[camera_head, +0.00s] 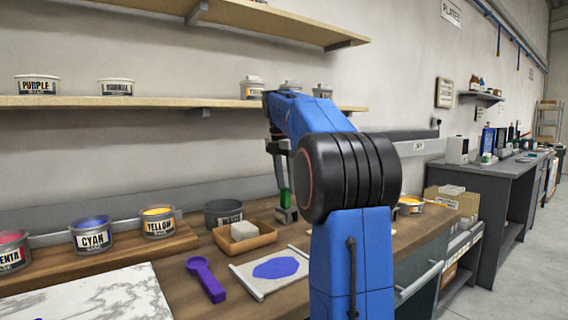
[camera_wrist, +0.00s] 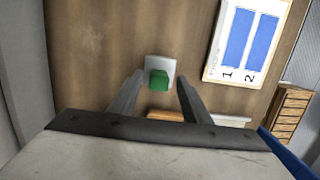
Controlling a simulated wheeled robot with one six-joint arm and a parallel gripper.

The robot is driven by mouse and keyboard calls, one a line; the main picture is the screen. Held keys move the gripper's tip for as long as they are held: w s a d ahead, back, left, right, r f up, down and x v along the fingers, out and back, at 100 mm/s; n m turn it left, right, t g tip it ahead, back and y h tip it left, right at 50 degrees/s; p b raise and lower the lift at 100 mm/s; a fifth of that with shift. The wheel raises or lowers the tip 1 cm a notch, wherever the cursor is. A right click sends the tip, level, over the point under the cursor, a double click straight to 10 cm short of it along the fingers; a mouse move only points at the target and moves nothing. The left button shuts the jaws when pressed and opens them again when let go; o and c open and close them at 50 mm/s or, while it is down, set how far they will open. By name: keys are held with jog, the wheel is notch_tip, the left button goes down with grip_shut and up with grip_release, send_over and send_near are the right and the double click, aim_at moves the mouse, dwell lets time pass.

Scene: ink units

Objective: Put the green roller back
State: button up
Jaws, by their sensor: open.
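The green roller (camera_head: 286,198) stands upright on a small base on the wooden workbench, beyond the orange tray. In the wrist view, the green roller (camera_wrist: 158,81) shows as a green block on a pale square base. My gripper (camera_wrist: 160,77) is open, with one finger on each side of the green roller and a gap at both sides. In the head view, my gripper (camera_head: 283,178) points down over the roller, and my arm hides part of the bench to its right. I cannot tell how far the fingertips reach down beside it.
An orange tray (camera_head: 262,241) with a pale block, a sheet with a blue blot (camera_head: 277,267) and a purple scoop (camera_head: 206,279) lie nearby. A card with blue bars (camera_wrist: 246,40) lies right of the roller.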

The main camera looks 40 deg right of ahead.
notch_tip(320, 180, up, 9)
jog(key=a, duration=0.1)
jog(key=shift+f, duration=0.15)
jog(key=shift+a, duration=0.1)
dwell(0.5)
